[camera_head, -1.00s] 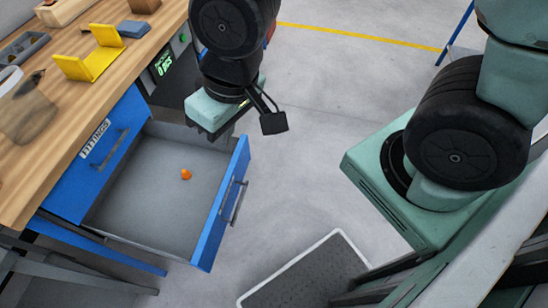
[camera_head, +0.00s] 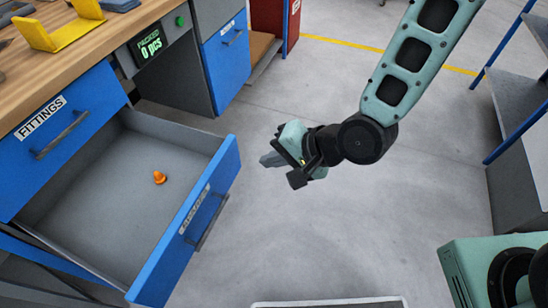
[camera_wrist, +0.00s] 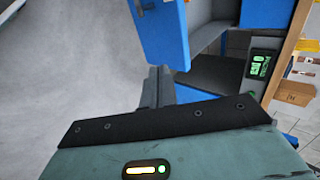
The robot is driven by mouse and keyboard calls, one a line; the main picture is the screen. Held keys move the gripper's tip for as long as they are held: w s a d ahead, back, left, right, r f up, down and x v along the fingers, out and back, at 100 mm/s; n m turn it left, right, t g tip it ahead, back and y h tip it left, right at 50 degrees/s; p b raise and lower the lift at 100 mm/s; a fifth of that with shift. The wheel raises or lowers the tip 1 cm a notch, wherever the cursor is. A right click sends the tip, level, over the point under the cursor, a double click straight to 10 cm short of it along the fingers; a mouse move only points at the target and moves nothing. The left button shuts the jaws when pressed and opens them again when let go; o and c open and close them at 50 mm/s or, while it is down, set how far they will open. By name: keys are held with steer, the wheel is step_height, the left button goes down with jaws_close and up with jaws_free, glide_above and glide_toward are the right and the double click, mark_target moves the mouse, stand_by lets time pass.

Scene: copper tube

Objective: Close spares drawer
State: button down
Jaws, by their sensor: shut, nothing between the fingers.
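The spares drawer (camera_head: 170,230) is blue-fronted with a grey inside and a dark bar handle (camera_head: 207,222). It is pulled far out below the closed drawer labelled FITTINGS (camera_head: 68,132). A small orange part (camera_head: 159,177) lies on its floor. My gripper (camera_head: 268,160) is shut and empty in the air, to the right of the drawer front and apart from it. In the wrist view, my gripper's fingers (camera_wrist: 160,86) are together, with a blue panel (camera_wrist: 163,30) beyond them; I take it for the drawer front.
The wooden bench top (camera_head: 60,50) carries a yellow bracket (camera_head: 58,30). A shelf rack (camera_head: 515,95) is at the right. The floor between is clear.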

mark_target(223, 163)
steer(key=shift+w+a+f+b, duration=0.1)
steer(key=shift+w+a+f, duration=0.65)
steer(key=shift+a, duration=0.75)
steer(key=shift+w+a+f+b, duration=0.1)
steer(key=shift+w+a+f, duration=0.35)
steer(key=shift+a+f, duration=0.75)
steer(key=shift+w+a+f+b, duration=0.1)
steer(key=shift+w+a+f, duration=0.5)
steer(key=shift+a, duration=1.15)
